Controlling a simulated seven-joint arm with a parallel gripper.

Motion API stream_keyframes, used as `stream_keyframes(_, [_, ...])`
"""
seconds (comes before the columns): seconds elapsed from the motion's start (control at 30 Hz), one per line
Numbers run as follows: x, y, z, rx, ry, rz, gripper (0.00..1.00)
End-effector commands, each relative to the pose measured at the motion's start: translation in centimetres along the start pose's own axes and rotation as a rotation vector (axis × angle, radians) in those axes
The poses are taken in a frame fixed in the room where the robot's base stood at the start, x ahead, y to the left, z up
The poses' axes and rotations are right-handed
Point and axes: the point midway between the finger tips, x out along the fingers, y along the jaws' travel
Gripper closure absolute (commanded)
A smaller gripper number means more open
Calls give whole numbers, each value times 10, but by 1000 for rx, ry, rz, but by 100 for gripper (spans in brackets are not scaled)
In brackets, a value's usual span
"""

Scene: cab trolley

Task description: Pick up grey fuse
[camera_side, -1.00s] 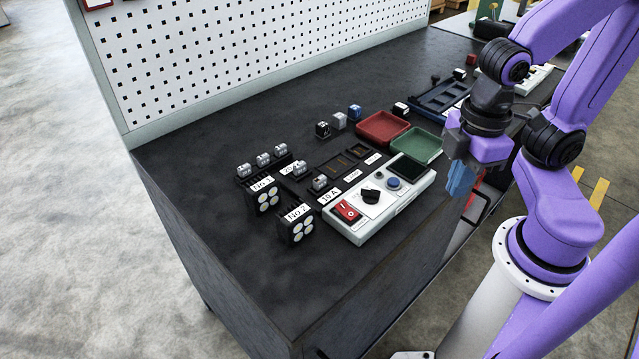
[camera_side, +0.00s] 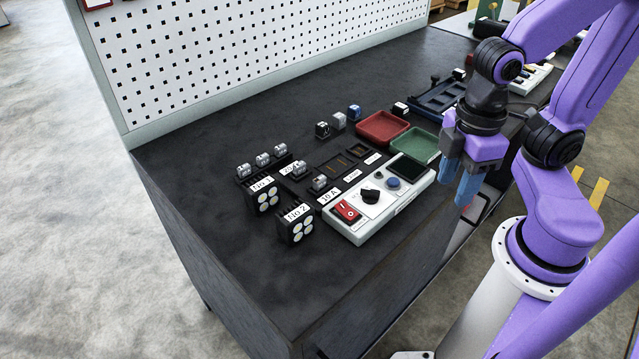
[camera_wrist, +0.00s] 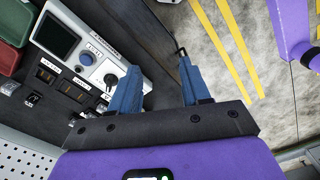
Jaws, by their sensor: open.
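A light grey fuse block (camera_side: 339,121) stands on the dark bench in the side view, between a black block (camera_side: 322,130) and a blue block (camera_side: 354,112). Several other silvery-grey fuse pieces (camera_side: 262,159) sit in or near the holder labelled No 1 (camera_side: 262,192). My gripper (camera_side: 458,190) is open and empty, with blue fingers pointing down. It is well to the right of the grey block, by the bench's right edge. In the wrist view my open fingers (camera_wrist: 159,68) have the bench edge and floor between them.
A white control box (camera_side: 380,200) with a red switch stands at the bench's front edge. Behind it are a red tray (camera_side: 382,140), a green tray (camera_side: 437,148) and dark labelled slots (camera_side: 338,164). A pegboard (camera_side: 250,60) closes the back. The bench's near-left part is clear.

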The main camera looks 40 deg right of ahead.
Motion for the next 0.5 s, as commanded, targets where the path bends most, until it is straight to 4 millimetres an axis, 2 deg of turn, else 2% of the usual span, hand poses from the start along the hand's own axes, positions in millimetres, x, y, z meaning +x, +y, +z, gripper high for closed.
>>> stream_keyframes(0.27, [10, 28, -18, 426, -151, -135, 53])
stream_keyframes(0.5, [19, 62, -38, 854, -278, -317, 53])
